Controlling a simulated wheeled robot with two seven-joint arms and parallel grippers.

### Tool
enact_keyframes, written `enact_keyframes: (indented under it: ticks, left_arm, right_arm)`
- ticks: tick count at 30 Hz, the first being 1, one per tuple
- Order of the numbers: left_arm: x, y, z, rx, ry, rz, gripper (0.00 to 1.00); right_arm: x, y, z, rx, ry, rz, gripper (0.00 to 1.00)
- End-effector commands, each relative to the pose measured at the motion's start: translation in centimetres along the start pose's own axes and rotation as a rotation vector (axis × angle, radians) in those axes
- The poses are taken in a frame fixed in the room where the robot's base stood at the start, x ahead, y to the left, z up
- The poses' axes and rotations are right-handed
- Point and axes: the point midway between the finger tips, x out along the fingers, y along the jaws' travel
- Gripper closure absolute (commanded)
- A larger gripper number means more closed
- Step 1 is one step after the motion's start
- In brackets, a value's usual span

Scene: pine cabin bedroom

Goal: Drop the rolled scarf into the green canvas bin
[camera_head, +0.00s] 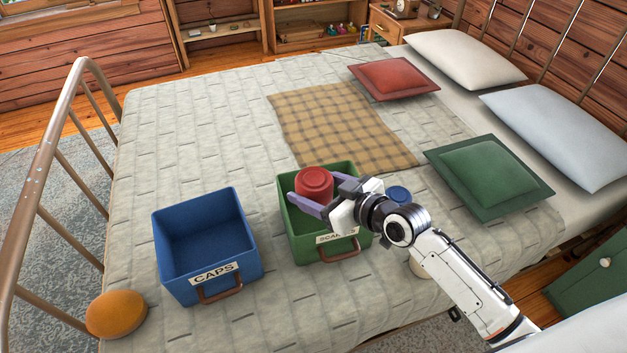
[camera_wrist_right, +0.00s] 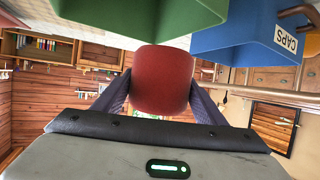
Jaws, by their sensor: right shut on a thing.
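The red rolled scarf (camera_head: 314,182) is between the purple fingers of my right gripper (camera_head: 312,192), which is shut on it. It also shows between both fingers in the right wrist view (camera_wrist_right: 163,82). In the head view the scarf overlaps the opening of the green canvas bin (camera_head: 296,246); its exact height over the bin is hard to tell. The bin's label is partly covered by my gripper. The green bin also shows at the top of the wrist view (camera_wrist_right: 130,18). My left gripper is not in view.
A blue bin (camera_head: 180,277) labelled CAPS stands left of the green bin, with an orange-yellow rounded item (camera_head: 116,314) near it. A blue item (camera_head: 398,194) lies partly hidden behind my right arm. A checked blanket (camera_head: 340,125) and several cushions lie farther back.

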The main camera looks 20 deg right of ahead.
Motion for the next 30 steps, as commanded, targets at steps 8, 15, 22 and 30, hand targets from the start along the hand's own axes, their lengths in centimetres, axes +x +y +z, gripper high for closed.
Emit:
enact_keyframes:
  ticks: [8,15,22,30]
  left_arm:
    - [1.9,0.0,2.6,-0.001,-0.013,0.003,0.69]
    - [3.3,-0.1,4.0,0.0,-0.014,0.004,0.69]
    - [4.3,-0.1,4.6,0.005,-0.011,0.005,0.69]
    - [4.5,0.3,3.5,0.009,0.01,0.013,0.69]
  right_arm:
    - [1.0,0.1,2.6,0.003,0.002,0.002,0.6]
    - [1.8,0.1,4.7,0.002,0.0,0.003,0.6]
    - [2.5,0.2,6.6,0.002,0.001,0.004,0.6]
    - [2.8,0.2,7.3,0.002,0.002,0.005,0.6]
